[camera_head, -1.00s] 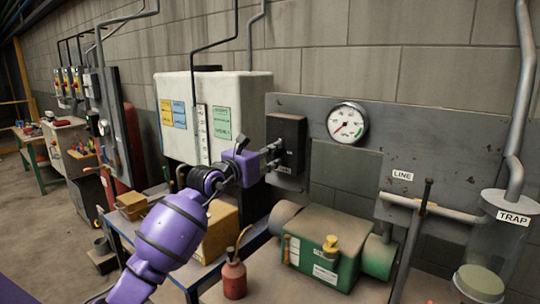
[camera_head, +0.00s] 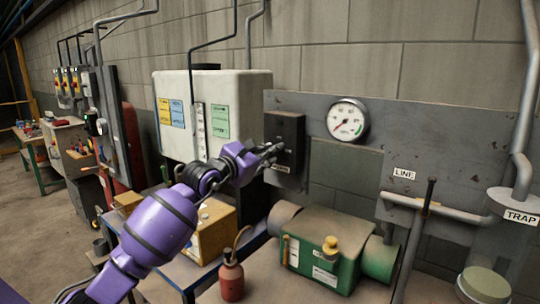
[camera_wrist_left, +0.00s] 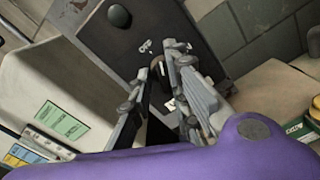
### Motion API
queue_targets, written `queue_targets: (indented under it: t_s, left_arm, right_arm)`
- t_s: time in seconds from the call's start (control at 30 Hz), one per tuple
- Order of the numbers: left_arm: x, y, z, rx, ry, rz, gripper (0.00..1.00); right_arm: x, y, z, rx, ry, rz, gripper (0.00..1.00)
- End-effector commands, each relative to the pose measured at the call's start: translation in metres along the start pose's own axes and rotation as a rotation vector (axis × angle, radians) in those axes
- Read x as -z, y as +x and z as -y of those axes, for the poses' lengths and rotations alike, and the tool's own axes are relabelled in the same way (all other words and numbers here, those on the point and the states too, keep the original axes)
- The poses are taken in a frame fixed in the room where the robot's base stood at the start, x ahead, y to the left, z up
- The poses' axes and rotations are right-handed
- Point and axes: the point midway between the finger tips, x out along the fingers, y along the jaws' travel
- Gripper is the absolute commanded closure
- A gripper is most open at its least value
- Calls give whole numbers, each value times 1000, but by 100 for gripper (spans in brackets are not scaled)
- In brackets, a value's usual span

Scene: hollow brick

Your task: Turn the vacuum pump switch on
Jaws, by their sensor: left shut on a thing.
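The vacuum pump switch is a dark box (camera_head: 287,132) on the grey wall panel, left of the round gauge. It also shows in the left wrist view as a dark plate (camera_wrist_left: 132,38) with a round black button near one end. My left gripper (camera_head: 276,156) is at the lower front of this box. In the left wrist view the gripper (camera_wrist_left: 166,62) is shut on a small dark switch handle (camera_wrist_left: 157,67), mostly hidden between the fingertips. I cannot read the switch's position. My right gripper is not in view.
The gauge (camera_head: 347,119) is right of the switch. A white cabinet (camera_head: 235,95) stands close on the left. Below are a green pump (camera_head: 320,255), a red oil can (camera_head: 232,276) and a yellow-brown box (camera_head: 212,235). A clear trap (camera_head: 485,284) and pipes are at the right.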

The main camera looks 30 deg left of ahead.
Motion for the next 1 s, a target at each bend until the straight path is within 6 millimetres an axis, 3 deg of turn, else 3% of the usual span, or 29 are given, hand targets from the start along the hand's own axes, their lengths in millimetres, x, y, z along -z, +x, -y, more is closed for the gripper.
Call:
queue_targets:
  t_s: [0.57,1.0]
  left_arm:
    - [4,2,4,4,554,-4,100]
    - [1,1,5,3,924,-1,100]
  right_arm:
    - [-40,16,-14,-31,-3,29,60]
    - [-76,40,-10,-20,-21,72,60]
